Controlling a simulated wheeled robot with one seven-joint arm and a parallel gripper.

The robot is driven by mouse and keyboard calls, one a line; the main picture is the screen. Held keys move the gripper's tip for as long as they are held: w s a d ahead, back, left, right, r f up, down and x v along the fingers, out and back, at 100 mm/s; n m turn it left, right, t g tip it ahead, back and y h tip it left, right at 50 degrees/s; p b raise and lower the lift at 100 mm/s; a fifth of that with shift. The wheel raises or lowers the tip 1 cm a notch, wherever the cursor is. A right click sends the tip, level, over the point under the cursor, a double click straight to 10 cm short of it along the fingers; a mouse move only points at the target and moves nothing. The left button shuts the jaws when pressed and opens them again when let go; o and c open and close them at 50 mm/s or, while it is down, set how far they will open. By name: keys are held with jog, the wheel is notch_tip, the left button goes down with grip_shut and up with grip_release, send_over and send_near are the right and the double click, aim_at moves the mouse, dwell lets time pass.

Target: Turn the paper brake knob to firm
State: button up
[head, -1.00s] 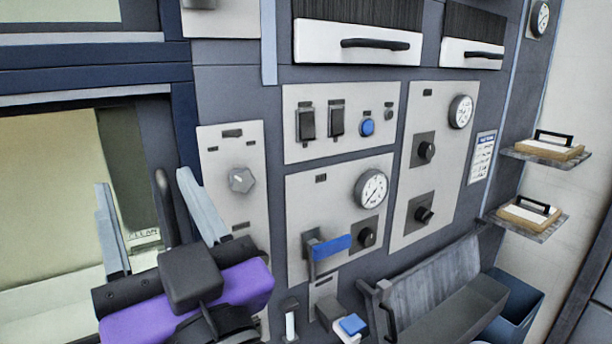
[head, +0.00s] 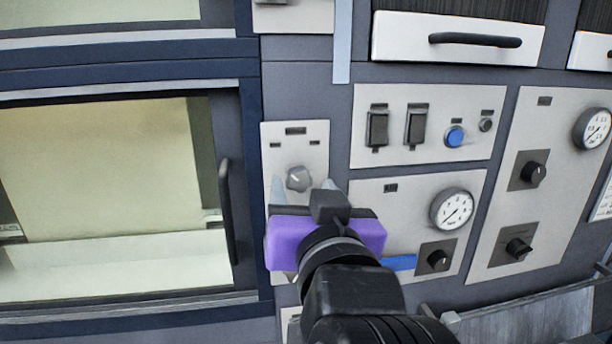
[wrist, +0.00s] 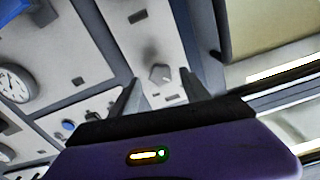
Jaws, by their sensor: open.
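A grey faceted knob (head: 298,178) sits on a narrow light panel (head: 315,140), with a dark label above it and two small marks at its sides. The label text is too small to read, so I cannot tell the knob's setting. In the wrist view the knob (wrist: 159,73) shows between my fingertips. My gripper (head: 304,188), with its purple body, is open and empty, pointing at this panel. Its fingers stand either side of and just below the knob in the head view. I see no contact. My gripper (wrist: 160,80) hides the panel's lower part.
A glazed door (head: 110,190) with a dark upright handle (head: 228,210) is left of the panel. To the right are a gauge (head: 452,208), a black knob (head: 438,259), a blue button (head: 455,136) and a partly hidden blue lever (head: 400,262). A grey trough (head: 530,315) juts out low right.

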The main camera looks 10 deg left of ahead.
aim_at(300, 182)
jog(key=shift+x, duration=1.55)
jog(key=shift+c, duration=0.2)
grip_shut()
